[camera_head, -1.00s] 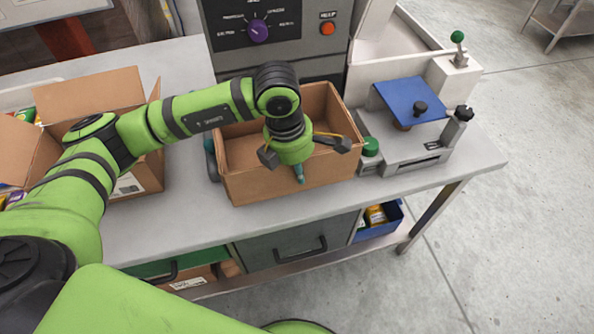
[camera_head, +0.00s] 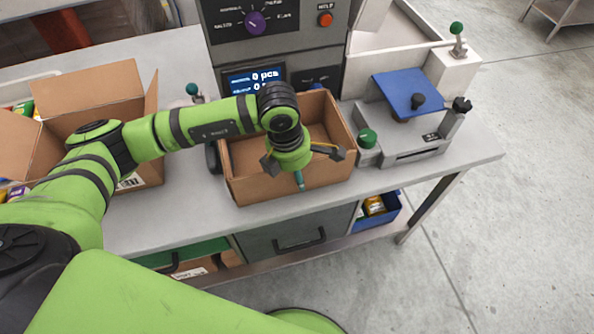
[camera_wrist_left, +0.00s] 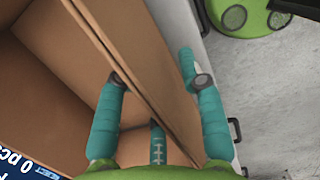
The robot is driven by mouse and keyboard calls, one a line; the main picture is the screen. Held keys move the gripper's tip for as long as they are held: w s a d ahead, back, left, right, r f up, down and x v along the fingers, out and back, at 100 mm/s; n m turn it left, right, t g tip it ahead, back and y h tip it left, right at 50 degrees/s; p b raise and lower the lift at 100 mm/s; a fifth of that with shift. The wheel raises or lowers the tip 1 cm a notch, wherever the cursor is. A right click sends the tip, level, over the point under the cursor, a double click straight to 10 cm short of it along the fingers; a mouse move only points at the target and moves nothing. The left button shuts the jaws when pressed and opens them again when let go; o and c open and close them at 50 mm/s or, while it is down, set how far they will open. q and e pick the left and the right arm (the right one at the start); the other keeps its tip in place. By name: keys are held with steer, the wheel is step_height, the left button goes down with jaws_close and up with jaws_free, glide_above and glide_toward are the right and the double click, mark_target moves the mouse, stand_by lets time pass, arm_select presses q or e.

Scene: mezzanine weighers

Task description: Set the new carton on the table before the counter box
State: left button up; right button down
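The new carton (camera_head: 300,176) is an open, empty-looking brown box. It sits upright at the table (camera_head: 180,217), before the counter box (camera_head: 333,66); whether its base touches the tabletop I cannot tell. My left gripper (camera_head: 299,180) is over its near wall. The counter box's blue screen (camera_head: 256,80) reads 0 pcs. My right gripper is not in view.
Another open carton (camera_head: 88,97) with raised flaps and colourful packs stands at left. A grey device (camera_head: 405,146) with a blue plate and green knob stands close on the right. A blue bin (camera_head: 377,214) and drawer (camera_head: 298,230) are below. Some tabletop is bare in front.

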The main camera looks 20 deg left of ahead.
arm_select(q)
steer(key=shift+r, duration=0.4)
steer(key=r, duration=0.3)
steer(key=a+r+b, duration=0.1)
steer(key=r, duration=0.3)
steer(key=s+r+b, duration=0.1)
steer(key=r, duration=0.3)
steer(key=shift+a+r, duration=0.2)
steer(key=shift+a, duration=0.05)
